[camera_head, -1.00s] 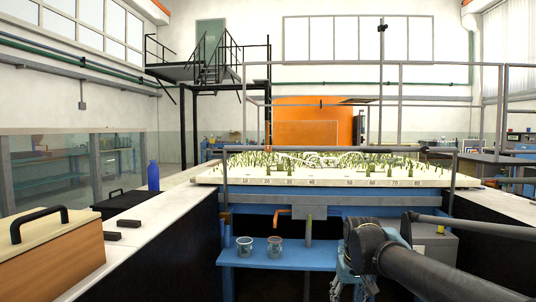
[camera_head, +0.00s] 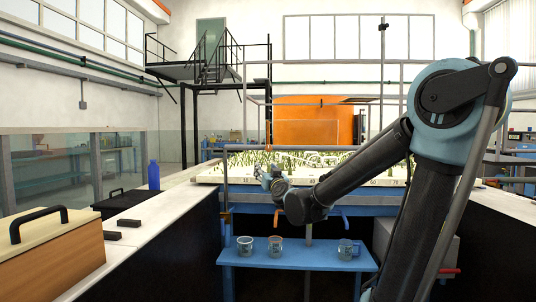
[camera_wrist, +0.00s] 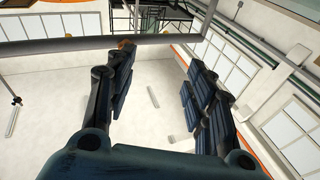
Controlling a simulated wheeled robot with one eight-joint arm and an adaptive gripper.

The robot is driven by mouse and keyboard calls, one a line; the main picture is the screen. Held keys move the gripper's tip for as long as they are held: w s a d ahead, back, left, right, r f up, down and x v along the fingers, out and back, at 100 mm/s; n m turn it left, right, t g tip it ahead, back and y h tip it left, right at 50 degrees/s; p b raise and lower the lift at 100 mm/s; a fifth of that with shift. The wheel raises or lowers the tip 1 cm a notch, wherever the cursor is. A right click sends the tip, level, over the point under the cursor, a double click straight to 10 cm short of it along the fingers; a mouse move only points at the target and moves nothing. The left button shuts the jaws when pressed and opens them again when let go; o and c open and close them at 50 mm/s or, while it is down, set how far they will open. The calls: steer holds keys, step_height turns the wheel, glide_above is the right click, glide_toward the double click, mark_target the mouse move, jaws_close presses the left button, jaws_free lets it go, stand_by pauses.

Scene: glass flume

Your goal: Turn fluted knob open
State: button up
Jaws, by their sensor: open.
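No fluted knob can be made out in either view. An orange lever handle (camera_head: 337,212) shows under the front of the flume model, right of centre. My gripper (camera_head: 262,173) is at the end of my arm, in front of the model's front edge and close to the grey rail. In the wrist view, my gripper (camera_wrist: 158,68) has its two dark fingers wide apart, with nothing between them. A small orange part (camera_wrist: 125,43) shows at the tip of the left finger. My wrist and forearm hide part of the front under the model.
A grey rail (camera_wrist: 90,45) crosses the top of the wrist view close to the fingertips. Several glass beakers (camera_head: 245,246) stand on the low blue shelf (camera_head: 290,262). White-topped counters flank the left, with a blue bottle (camera_head: 154,175) and a wooden box (camera_head: 60,255).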

step_height(320, 180, up, 2)
steer(key=w+a+m+t+h, duration=0.2)
steer(key=m+t+h, duration=0.1)
steer(key=m+h, duration=0.5)
steer(key=h, duration=0.2)
glide_toward(268, 149)
steer(key=x, duration=0.9)
steer(key=shift+w+d, duration=0.1)
steer(key=shift+w, duration=0.1)
steer(key=c, duration=1.1)
